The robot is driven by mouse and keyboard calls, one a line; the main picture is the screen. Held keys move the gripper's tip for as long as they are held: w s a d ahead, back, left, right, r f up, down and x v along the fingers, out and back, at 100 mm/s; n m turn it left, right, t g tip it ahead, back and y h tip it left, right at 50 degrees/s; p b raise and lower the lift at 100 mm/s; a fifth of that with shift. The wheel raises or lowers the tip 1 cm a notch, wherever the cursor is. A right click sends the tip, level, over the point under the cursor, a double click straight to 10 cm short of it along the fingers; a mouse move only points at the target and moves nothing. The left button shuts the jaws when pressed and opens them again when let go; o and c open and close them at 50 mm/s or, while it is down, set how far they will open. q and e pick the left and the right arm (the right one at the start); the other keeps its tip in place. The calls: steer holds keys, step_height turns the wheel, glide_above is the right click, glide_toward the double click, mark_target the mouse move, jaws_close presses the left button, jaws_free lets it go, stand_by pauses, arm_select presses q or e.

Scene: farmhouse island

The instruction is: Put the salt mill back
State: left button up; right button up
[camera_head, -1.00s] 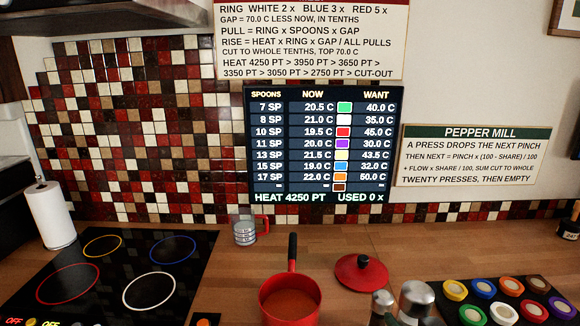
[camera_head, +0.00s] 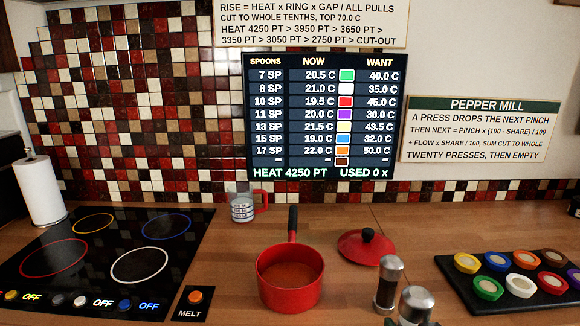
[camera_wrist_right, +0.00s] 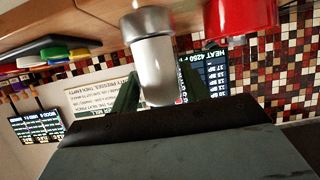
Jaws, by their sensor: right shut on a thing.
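The salt mill (camera_head: 415,303), pale with a metal cap, is at the bottom edge of the head view; its lower part is cut off. In the right wrist view the white mill body (camera_wrist_right: 155,62) stands between the green fingers of my right gripper (camera_wrist_right: 155,85), which is shut on it. Only small bits of the gripper show in the head view. A second mill (camera_head: 387,285), dark-bodied with a metal cap, stands on the counter just beyond and left of it. I cannot tell whether the salt mill touches the counter. My left gripper is not in view.
A black tray (camera_head: 452,267) of colored jars is on the right.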

steer(key=shift+r, duration=0.1)
stand_by(0.3)
steer(key=w+a+r+n+g+y, duration=0.1)
steer(key=w+a+n+y, duration=0.2)
steer(key=a, duration=0.9)
steer(key=w+a+n+g+y, duration=0.1)
steer(key=w+a+n+y, duration=0.2)
steer(key=a, duration=0.9)
steer(key=w+a+r+n+g+y, duration=0.1)
steer(key=w+a+n+y, duration=0.2)
steer(key=w+a, duration=0.4)
steer(key=a, duration=0.5)
steer(key=shift+w+a+r+g+y, duration=0.25)
steer(key=shift+r+g+y, duration=0.1)
steer(key=shift+g+y, duration=0.05)
steer(key=shift+f, duration=3.95)
steer(key=shift+f, duration=0.65)
steer(key=o, duration=2)
steer(key=shift+f, duration=0.1)
steer(key=shift+o, duration=0.2)
